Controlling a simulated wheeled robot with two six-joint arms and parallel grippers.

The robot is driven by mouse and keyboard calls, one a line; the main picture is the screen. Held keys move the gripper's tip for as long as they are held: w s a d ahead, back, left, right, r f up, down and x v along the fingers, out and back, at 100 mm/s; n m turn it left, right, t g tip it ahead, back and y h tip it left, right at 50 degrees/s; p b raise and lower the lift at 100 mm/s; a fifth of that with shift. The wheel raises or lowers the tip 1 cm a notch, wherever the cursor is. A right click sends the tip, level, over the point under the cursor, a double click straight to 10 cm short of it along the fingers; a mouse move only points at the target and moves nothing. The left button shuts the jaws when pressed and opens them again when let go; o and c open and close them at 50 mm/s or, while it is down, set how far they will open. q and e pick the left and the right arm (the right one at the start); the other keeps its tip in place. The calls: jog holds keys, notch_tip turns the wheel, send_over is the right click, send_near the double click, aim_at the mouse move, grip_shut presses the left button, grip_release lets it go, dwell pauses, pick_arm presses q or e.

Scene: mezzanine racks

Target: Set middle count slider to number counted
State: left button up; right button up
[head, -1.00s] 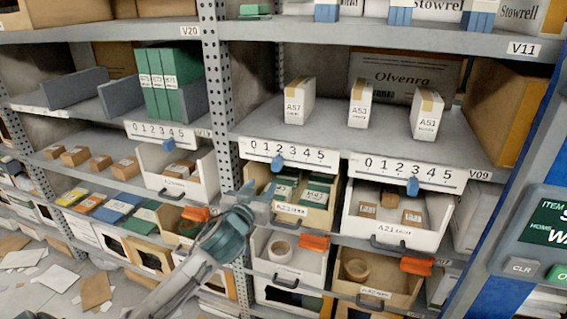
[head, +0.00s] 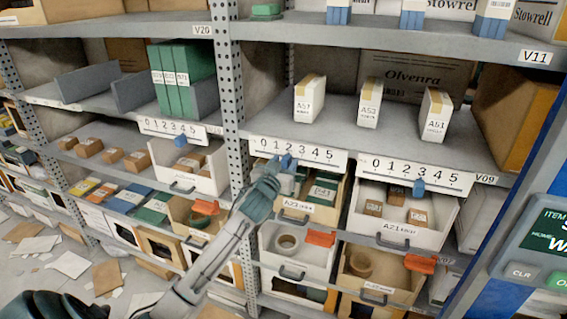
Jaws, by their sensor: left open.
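The middle count strip (head: 328,156) is a white label with numbers 0 to 5 on the shelf edge. Its blue slider (head: 286,161) is near 1 and 2, partly hidden by my left gripper. My left gripper (head: 276,168) is open, with its fingertips at the slider; I cannot tell whether they touch it. Below the strip, a tan bin (head: 296,206) holds green boxes (head: 322,190); the gripper and arm hide its left part. My right gripper is not in view.
The right count strip (head: 370,167) has a blue slider (head: 419,188) above a white bin (head: 400,236) with small brown boxes. The left strip (head: 160,127) has a blue slider (head: 181,141). A perforated post (head: 231,100) stands left of the middle strip. White boxes (head: 369,103) stand above.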

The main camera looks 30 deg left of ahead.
aim_at(315, 161)
pick_arm(q)
grip_shut()
jog(key=d, duration=0.2)
jog(key=w+d, duration=0.1)
jog(key=d, duration=0.2)
jog(key=w+d, duration=0.1)
jog(key=d, duration=0.2)
jog(key=shift+f, duration=0.1)
jog(key=shift+a, duration=0.1)
jog(key=shift+s, duration=0.1)
grip_release()
